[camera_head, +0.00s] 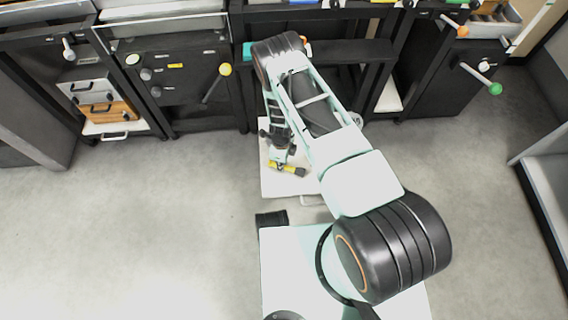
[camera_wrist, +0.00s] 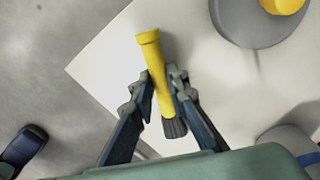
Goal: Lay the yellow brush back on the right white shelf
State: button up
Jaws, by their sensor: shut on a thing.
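The yellow brush (camera_head: 290,168) is held in my gripper (camera_head: 283,157), below the far end of my arm. In the wrist view, the two fingers of my gripper (camera_wrist: 163,84) are closed on the handle of the brush (camera_wrist: 151,55). The dark bristles (camera_wrist: 175,128) point toward the palm. The brush is over a white shelf-like surface (camera_head: 270,183), also in the wrist view (camera_wrist: 100,65). I cannot tell whether the brush touches it.
A grey round thing with a yellow top (camera_wrist: 240,20) stands near the brush in the wrist view. Dark cabinets with knobs and levers (camera_head: 190,85) line the back. A wooden-fronted drawer (camera_head: 105,108) is at the left. The grey floor (camera_head: 130,230) at left is clear.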

jog(key=shift+f, duration=0.7)
jog(key=shift+f+b, duration=0.15)
jog(key=shift+b, duration=0.15)
jog(key=o, duration=0.9)
jog(key=shift+c, duration=0.2)
notch_tip(320, 180, up, 12)
jog(key=p, duration=0.4)
jog(key=shift+r, duration=0.2)
